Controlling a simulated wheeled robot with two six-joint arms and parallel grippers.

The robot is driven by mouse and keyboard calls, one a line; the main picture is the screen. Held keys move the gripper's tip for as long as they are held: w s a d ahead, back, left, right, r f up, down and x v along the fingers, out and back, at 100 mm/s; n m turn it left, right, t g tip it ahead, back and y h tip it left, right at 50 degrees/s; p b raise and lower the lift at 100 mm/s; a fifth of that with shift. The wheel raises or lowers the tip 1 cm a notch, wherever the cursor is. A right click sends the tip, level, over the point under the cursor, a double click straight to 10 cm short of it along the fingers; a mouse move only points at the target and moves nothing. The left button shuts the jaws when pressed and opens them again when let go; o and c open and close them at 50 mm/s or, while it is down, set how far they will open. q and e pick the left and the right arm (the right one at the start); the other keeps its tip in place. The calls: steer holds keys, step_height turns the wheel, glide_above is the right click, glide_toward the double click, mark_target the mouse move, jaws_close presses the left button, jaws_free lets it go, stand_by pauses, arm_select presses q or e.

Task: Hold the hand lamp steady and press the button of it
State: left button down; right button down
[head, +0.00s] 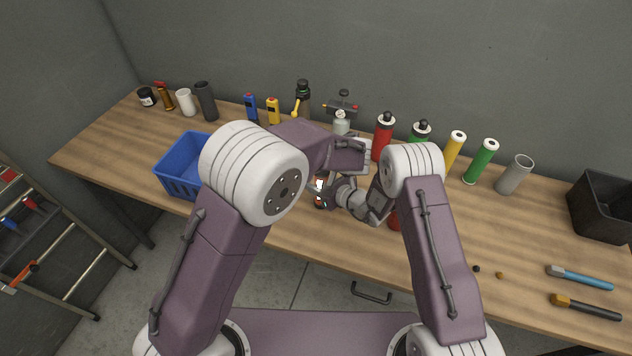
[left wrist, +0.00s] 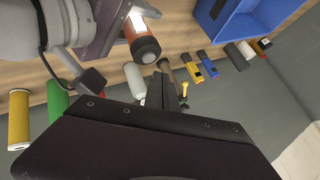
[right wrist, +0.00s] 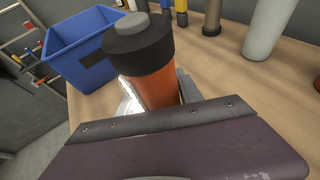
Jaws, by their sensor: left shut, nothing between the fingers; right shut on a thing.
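The hand lamp (right wrist: 150,80) has an orange body, a black collar and a grey button (right wrist: 137,23) on its end. My right gripper (right wrist: 157,100) is shut around its body. In the left wrist view the lamp (left wrist: 143,47) shows its orange and black end, with a bright white panel on its side. In the head view the lamp (head: 319,192) is small and partly covered, held over the bench. My left gripper (left wrist: 168,92) is shut and empty, close to the lamp's button end, with a gap between. In the head view its fingertips are hard to make out.
A blue bin (head: 180,168) stands left on the wooden bench (head: 110,142). Bottles and tubes line the back, including a red bottle (head: 382,138) and a grey tube (head: 514,175). A black bin (head: 600,205) and two hammer-like tools are at the right.

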arm_select(q)
step_height(320, 180, up, 5)
stand_by(0.3)
arm_select(e)
steer(key=c, duration=0.7)
jaws_free()
